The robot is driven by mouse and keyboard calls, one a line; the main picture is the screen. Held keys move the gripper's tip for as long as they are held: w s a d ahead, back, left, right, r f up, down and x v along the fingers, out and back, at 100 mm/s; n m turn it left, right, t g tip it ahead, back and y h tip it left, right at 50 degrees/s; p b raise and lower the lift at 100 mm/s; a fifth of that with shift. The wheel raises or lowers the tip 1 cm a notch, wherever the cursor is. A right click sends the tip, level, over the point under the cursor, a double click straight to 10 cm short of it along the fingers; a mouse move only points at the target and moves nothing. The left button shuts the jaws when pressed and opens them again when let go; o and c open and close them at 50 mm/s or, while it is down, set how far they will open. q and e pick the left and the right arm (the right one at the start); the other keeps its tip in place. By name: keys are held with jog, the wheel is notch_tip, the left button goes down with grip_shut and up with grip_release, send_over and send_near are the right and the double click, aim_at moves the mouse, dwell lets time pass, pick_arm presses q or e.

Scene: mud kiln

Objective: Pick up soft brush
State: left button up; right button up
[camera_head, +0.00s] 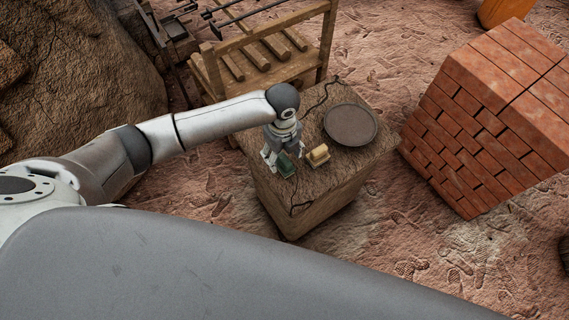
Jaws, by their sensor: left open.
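A small tan, brush-like block (317,156), which looks like the soft brush, lies on top of the wooden block table (347,168). My left gripper (279,158) points down over the table's left part, just left of the tan block and apart from it. It is open. A small dark green object (286,165) sits at its fingertips; I cannot tell whether it lies between the fingers or just beside them. My right gripper is not in view.
A dark round plate (350,124) lies behind the tan block, and a thin dark cord runs across the tabletop. A brick stack (488,113) stands at right, a slatted wooden rack (262,58) behind, a large rock (75,75) at left. Bare ground lies between table and bricks.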

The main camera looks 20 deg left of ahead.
aim_at(284, 159)
pick_arm(q)
jog(key=f, duration=0.5)
jog(key=shift+d+f, duration=0.15)
jog(key=shift+d, duration=0.1)
jog(key=c, duration=1.1)
